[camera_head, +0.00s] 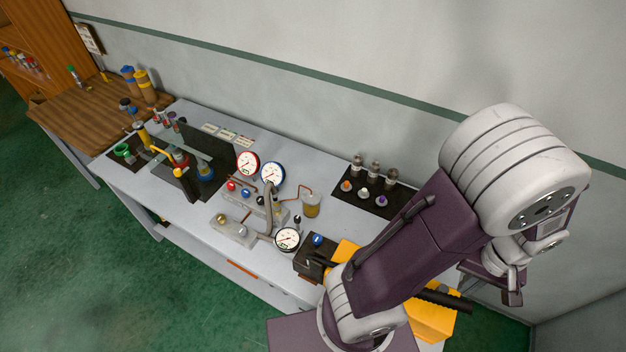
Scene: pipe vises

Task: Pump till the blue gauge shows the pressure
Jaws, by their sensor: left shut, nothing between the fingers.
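The blue-rimmed gauge (271,174) stands upright on the grey bench, beside the red-rimmed gauge (247,162); its needle is too small to read. A third, dark-rimmed gauge (287,239) sits nearer the front edge. A black block with a blue knob (317,240) lies right of it, next to yellow parts (432,322) and a black bar (444,300), probably the pump. My arm hides much of these. My left gripper (512,296) is shut and empty, at the right, partly hidden behind my own arm. My right gripper is not in view.
A manifold with coloured knobs (248,194), a hose (269,208) and a jar of yellow liquid (312,205) stand mid-bench. A black mat (352,202) with several fittings lies behind. Tools and bottles fill the left end. The wall is close behind the bench.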

